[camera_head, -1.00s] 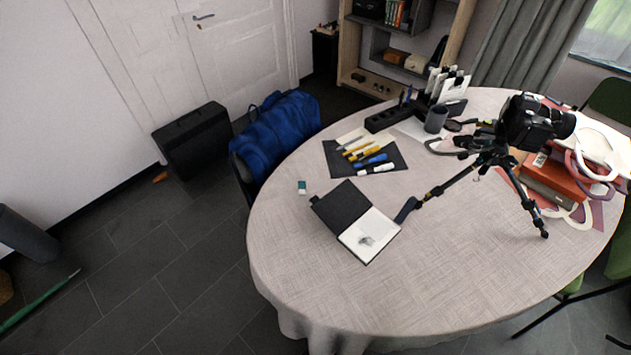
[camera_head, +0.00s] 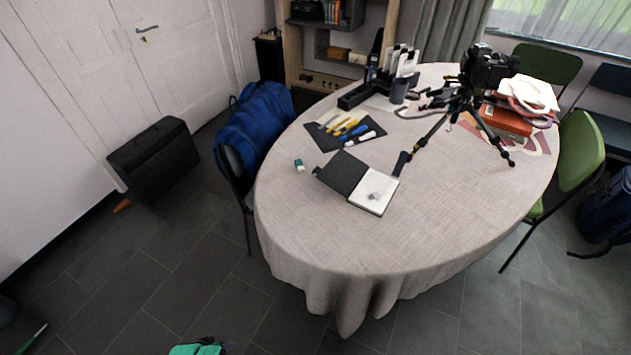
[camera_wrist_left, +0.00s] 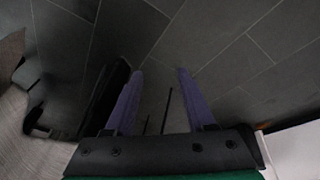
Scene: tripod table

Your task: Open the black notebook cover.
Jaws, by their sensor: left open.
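The black notebook lies on the round table, opened out, in the head view. Its black cover (camera_head: 341,172) is spread to the left, and a white page with a small grey drawing (camera_head: 373,191) faces up on the right. My left gripper (camera_wrist_left: 160,72) shows in the left wrist view with its two purple fingers apart and nothing between them. It is over the dark floor, away from the notebook. A teal part, likely of my left arm, shows at the bottom edge of the head view. My right gripper is not in view.
The table (camera_head: 300,235) has bare cloth in front of the notebook. A camera tripod (camera_head: 450,115) stands right of it. Pens on a dark mat (camera_head: 327,138) and a small eraser (camera_head: 299,165) lie nearby. A chair with a blue bag (camera_head: 250,125) stands left; a green chair (camera_head: 578,150) stands right.

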